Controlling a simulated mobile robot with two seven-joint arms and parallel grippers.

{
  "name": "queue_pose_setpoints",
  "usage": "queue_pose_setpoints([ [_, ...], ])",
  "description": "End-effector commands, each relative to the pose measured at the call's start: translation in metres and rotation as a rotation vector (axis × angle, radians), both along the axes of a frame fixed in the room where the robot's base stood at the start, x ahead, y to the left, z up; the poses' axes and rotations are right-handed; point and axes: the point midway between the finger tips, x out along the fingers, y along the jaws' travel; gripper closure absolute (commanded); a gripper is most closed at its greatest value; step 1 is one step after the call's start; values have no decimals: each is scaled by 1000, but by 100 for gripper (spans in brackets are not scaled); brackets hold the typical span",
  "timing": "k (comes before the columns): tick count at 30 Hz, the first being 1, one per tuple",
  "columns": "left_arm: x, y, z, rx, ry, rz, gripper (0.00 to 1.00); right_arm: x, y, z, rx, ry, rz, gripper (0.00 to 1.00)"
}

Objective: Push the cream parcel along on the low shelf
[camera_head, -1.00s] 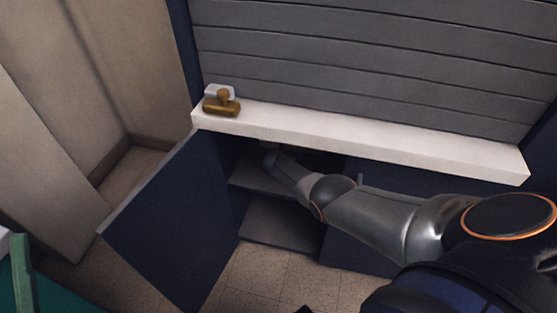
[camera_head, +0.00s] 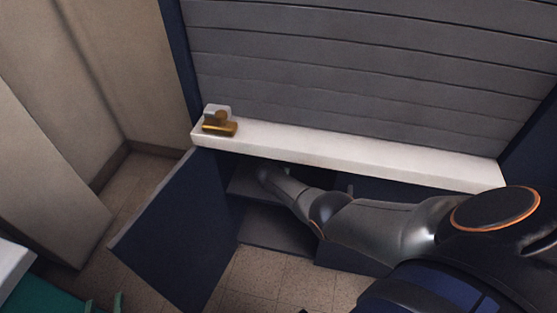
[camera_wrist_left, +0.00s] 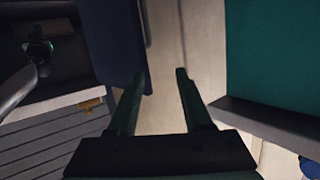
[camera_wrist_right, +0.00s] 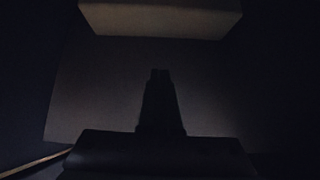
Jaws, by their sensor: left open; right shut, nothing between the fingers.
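The cream parcel (camera_wrist_right: 160,18) shows at the top of the dim right wrist view as a pale box on the grey low shelf (camera_wrist_right: 90,100). In the head view the shelf (camera_head: 245,183) shows inside the open cabinet, and the parcel is hidden. My right arm reaches into the cabinet under the white ledge. My right gripper (camera_wrist_right: 160,72) is shut and empty, pointing at the parcel's near face with a visible gap in the picture. My left gripper (camera_wrist_left: 163,78) is open and empty outside the cabinet; its tips show at the lower left of the head view (camera_head: 104,302).
The open blue cabinet door (camera_head: 170,230) stands left of the opening. The white ledge (camera_head: 350,160) runs above the opening, with a brass-and-white object (camera_head: 220,122) at its left end. A teal piece (camera_head: 55,295) is at lower left. Tiled floor (camera_head: 280,285) shows below.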

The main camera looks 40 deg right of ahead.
Motion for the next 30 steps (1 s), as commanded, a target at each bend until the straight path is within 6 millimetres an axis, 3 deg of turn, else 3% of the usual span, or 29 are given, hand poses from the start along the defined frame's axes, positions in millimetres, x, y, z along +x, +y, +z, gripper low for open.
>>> queue_pose_setpoints([
  [6,-25,-1,-48,0,223,13,50,-5,6,9,0,1,1,100],
  [15,-70,-4,-103,-2,502,20,50,-11,13,17,0,1,1,100],
  [19,-66,-6,-86,-4,487,17,50,-17,20,30,0,1,1,100],
  [30,-65,-8,-82,-6,485,15,50,-22,25,33,0,0,0,100],
])
